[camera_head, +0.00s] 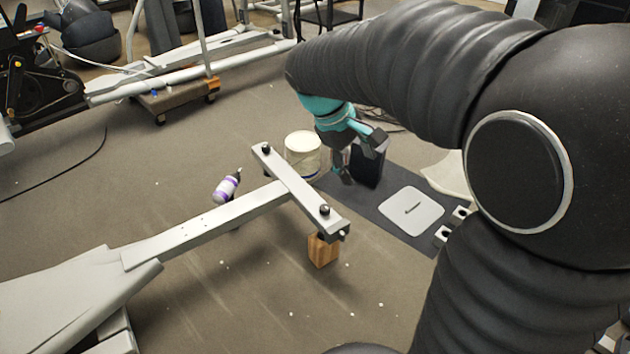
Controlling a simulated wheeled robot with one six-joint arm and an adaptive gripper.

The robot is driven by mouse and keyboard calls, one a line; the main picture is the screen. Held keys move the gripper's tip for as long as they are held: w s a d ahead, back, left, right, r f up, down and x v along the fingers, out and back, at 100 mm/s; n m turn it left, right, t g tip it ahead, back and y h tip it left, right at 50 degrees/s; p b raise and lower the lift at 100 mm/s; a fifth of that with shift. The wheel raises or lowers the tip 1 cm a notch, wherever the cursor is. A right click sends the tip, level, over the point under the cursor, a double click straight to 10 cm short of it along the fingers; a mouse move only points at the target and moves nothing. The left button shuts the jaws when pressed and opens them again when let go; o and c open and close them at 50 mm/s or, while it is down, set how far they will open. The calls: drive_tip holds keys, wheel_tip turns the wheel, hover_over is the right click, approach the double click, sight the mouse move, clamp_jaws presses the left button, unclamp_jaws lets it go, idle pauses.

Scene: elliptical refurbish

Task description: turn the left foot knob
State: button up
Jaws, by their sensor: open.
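A grey T-shaped frame of an elliptical trainer (205,231) reaches in from the lower left and ends in a crossbar (297,183). A dark knob (266,149) sits on the crossbar's far left end. A second dark knob (324,211) sits near its near right end. My gripper (358,156), dark with a teal wrist, is open and empty. It is right of the crossbar, apart from both knobs. My arm comes in from the right and hides part of the floor.
A wooden block (322,250) stands under the crossbar's near end. A white bucket (303,154) stands behind the crossbar, and a purple-and-white bottle (227,186) is left of it. A dark mat (381,222) holds a white plate (411,209) and small blocks (442,236). Front floor is mostly clear.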

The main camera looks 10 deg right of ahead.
drive_tip(key=w+a+f+n+g+h+b, duration=0.1)
drive_tip(key=w+a+f+n+h+b, duration=0.15)
drive_tip(key=w+f, duration=0.55)
drive_tip(key=w+a+f+n+g+h+b, duration=0.1)
drive_tip(key=w+a+f+n+h, duration=0.25)
drive_tip(key=w+f, duration=0.55)
drive_tip(key=w+a+f+n+t+h+b, duration=0.1)
drive_tip(key=w+a+f+n+h+b, duration=0.25)
drive_tip(key=f, duration=0.75)
drive_tip(key=n+t+h, duration=0.2)
drive_tip(key=n+h, duration=0.1)
drive_tip(key=h, duration=0.1)
approach(325, 207)
drive_tip(key=shift+m, duration=0.25)
drive_tip(key=d, duration=1)
drive_tip(key=shift+w+p, duration=0.4)
drive_tip(key=shift+a, duration=0.1)
drive_tip(key=c, duration=1.2)
